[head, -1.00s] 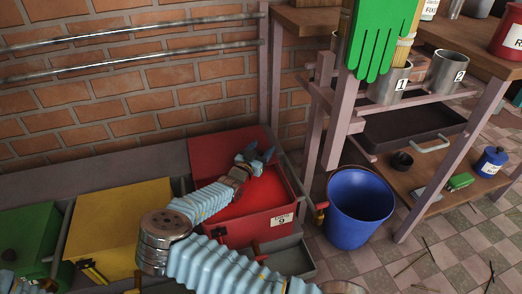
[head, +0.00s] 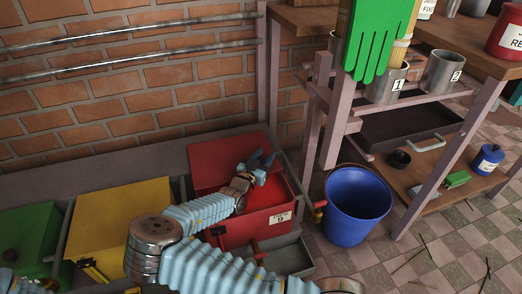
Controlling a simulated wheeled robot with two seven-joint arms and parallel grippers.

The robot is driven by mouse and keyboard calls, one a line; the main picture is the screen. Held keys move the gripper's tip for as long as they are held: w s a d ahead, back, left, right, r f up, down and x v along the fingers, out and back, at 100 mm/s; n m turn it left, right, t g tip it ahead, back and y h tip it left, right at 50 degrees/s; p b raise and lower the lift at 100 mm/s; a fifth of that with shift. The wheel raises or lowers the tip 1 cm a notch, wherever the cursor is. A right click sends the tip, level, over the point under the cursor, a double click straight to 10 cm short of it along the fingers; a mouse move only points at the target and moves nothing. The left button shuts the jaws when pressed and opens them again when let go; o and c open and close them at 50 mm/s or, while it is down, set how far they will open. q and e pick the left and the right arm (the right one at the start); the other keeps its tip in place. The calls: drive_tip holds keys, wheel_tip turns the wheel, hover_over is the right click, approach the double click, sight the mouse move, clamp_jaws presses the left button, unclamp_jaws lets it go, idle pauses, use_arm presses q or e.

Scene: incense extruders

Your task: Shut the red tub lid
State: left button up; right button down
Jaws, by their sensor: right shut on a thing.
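The red tub (head: 262,226) stands at the right end of the row of bins, with a numbered label on its front. Its red lid (head: 215,160) is raised at the back, leaning toward the brick wall, and the tub's bright red inside shows. My right gripper (head: 262,162) is over the tub at the lid's right part, its fingers closed on the lid. My right wrist and forearm cover part of the tub's left side and the lid's lower part. Of my left arm only a small piece shows at the bottom left corner; its gripper is out of view.
A yellow bin (head: 118,222) and a green bin (head: 28,235) stand left of the tub. A blue bucket (head: 357,207) is on the tiled floor to the right, close to the tub. A wooden shelf rack (head: 330,130) with a green glove (head: 382,40) stands behind the bucket.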

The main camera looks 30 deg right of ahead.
drive_tip(key=c, duration=0.7)
unclamp_jaws()
drive_tip(key=shift+c, duration=0.2)
wheel_tip(320, 180, up, 3)
drive_tip(key=shift+r+p, duration=0.2)
drive_tip(key=shift+p, duration=0.25)
drive_tip(key=s+a+r+p, duration=0.3)
drive_tip(key=s+a+r, duration=0.4)
drive_tip(key=s+r, duration=0.2)
drive_tip(key=s, duration=0.2)
drive_tip(key=shift+s+a+r, duration=0.25)
drive_tip(key=shift+s+a, duration=0.1)
drive_tip(key=shift+a, duration=0.05)
drive_tip(key=shift+p, duration=0.3)
